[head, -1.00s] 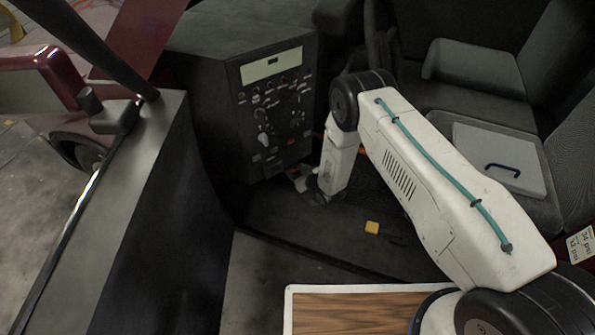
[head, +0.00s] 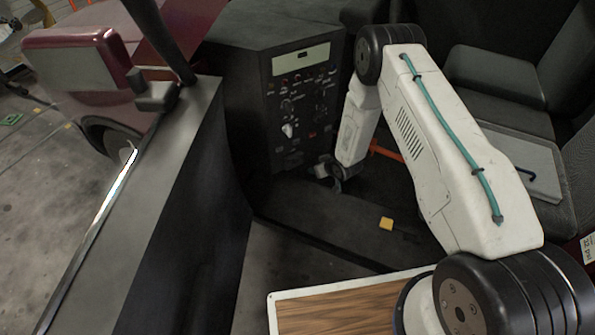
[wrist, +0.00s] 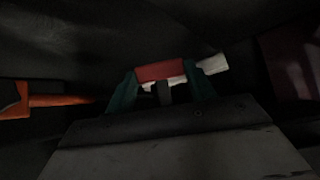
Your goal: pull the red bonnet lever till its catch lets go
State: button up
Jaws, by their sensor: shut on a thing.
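The red bonnet lever (wrist: 162,72) lies across the space between my gripper's two green fingers in the wrist view. A pale, whitish piece (wrist: 212,64) sticks out at its right end. My gripper (wrist: 161,90) is shut on the lever. In the head view my gripper (head: 326,172) is low in the footwell, by the lower edge of the dark control console (head: 300,100). The lever cannot be made out there, and its mount and catch are hidden or too dark to tell.
An orange bar (head: 387,150) lies behind my forearm; an orange-handled thing (wrist: 60,100) is at left in the wrist view. Seats stand at right, the door (head: 150,210) at left, and a wood-topped board (head: 340,305) in front.

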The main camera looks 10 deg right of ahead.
dwell(0.3)
jog(key=o, duration=1.4)
jog(key=shift+d, duration=0.1)
jog(key=v, duration=0.8)
